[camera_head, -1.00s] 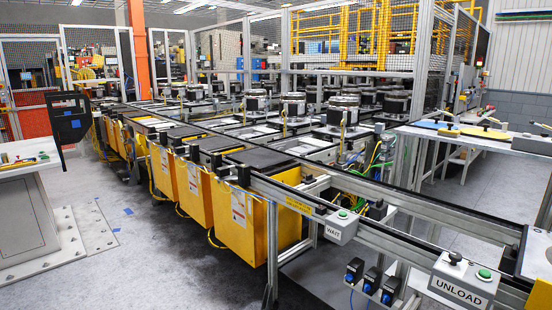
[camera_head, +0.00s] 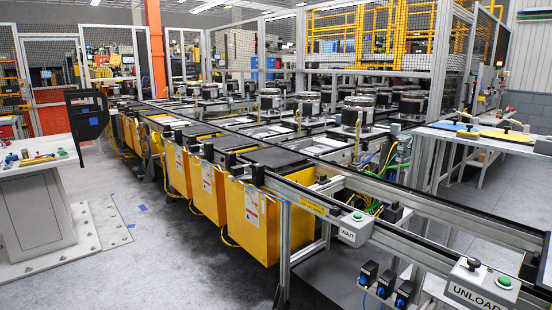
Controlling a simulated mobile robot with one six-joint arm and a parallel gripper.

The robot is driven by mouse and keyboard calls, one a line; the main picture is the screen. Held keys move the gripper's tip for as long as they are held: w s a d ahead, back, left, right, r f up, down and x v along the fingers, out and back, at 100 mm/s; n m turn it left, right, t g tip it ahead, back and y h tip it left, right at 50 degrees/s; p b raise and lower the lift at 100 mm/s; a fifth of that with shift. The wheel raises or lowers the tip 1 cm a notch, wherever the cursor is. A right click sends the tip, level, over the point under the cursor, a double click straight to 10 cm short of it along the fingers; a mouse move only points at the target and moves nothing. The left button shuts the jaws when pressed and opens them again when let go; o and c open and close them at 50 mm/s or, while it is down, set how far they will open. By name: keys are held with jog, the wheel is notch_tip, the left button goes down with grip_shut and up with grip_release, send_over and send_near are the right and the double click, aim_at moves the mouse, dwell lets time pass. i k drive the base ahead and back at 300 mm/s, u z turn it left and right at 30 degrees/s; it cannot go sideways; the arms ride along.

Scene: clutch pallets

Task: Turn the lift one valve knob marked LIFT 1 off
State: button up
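Three small black valve units with blue parts hang in a row under the front rail of the conveyor, low and right of centre: a left one (camera_head: 368,273), a middle one (camera_head: 386,284) and a right one (camera_head: 405,293). They look like the valve knobs. Their markings are too small to read, so I cannot tell which one is LIFT 1 or how its knob is turned.
A WAIT button box (camera_head: 356,229) and an UNLOAD box (camera_head: 484,284) sit on the front rail (camera_head: 430,247). Yellow bins (camera_head: 255,222) line the conveyor's left side. A workbench (camera_head: 35,155) stands at the left.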

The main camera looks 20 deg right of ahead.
aim_at(363, 281)
jog(key=u, duration=1.4)
jog(key=k, duration=0.1)
jog(key=z, duration=2.6)
jog(key=i, duration=0.15)
jog(key=z, duration=0.15)
jog(key=k, duration=0.55)
jog(key=u, duration=0.3)
jog(key=i, duration=0.15)
jog(key=z, duration=0.2)
